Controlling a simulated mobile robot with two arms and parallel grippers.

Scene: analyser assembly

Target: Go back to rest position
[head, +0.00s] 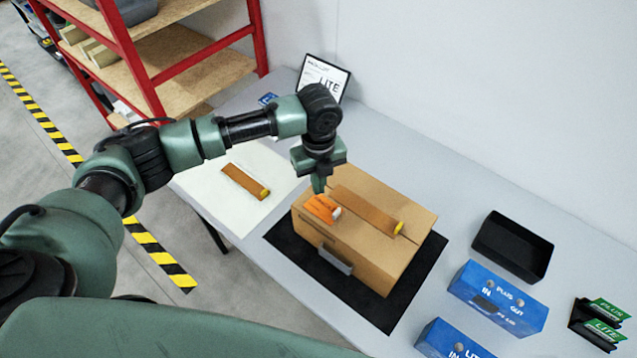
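My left gripper (319,185) points down at the back left edge of the cardboard box (385,270). Its fingers look close together, but their gap is not clear, and I cannot tell whether they touch the box. An orange piece with a white end (321,208) lies on the box top, just in front of the gripper. A brown strip with a yellow end (366,211) lies beside it on the box. My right gripper is out of view.
The box stands on a black mat (406,318). Another brown strip (244,181) lies on a white sheet (202,184). A black tray (494,257), blue blocks (497,299), green cards (607,309) and a framed sign (329,77) share the table. A red shelf (135,62) stands behind.

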